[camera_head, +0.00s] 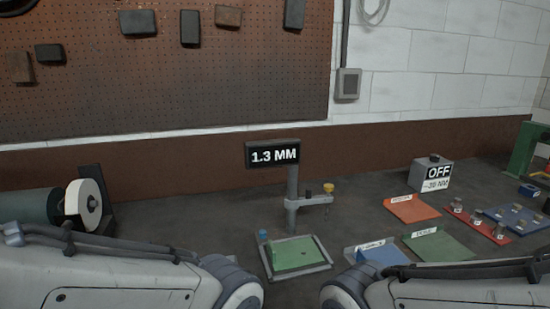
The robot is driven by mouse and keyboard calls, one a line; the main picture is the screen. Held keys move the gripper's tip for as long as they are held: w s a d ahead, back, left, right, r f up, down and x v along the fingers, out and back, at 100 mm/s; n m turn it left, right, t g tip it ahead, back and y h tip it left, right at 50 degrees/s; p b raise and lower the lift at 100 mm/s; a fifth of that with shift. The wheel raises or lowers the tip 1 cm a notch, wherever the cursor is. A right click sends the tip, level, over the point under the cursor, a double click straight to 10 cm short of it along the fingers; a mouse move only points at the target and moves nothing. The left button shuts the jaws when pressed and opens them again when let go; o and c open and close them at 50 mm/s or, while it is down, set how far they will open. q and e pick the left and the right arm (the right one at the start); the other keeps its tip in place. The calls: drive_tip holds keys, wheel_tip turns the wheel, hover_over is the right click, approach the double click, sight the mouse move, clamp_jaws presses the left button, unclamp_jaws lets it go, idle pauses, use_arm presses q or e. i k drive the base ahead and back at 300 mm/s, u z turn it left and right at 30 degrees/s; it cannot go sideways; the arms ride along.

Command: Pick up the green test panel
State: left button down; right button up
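A green panel (295,253) lies in a grey-rimmed tray on the bench, below a gauge post, with a small blue knob (262,235) at its back left corner. Another green plate (440,247) with a white label strip lies flat to the right. I cannot tell from the print which one is named the test panel. My two arms come in from the lower left and lower right. Both grippers are out of the picture.
The gauge post carries a "1.3 MM" display (273,154). An orange plate (412,208) and a blue plate (377,254) lie to the right. A grey box (430,177) reads "OFF". A grinder-like wheel (87,204) stands left.

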sight(284, 256)
drive_tip(key=k, duration=0.5)
drive_tip(key=z, duration=1.15)
drive_tip(key=i, duration=1.1)
drive_tip(key=u, duration=2.3)
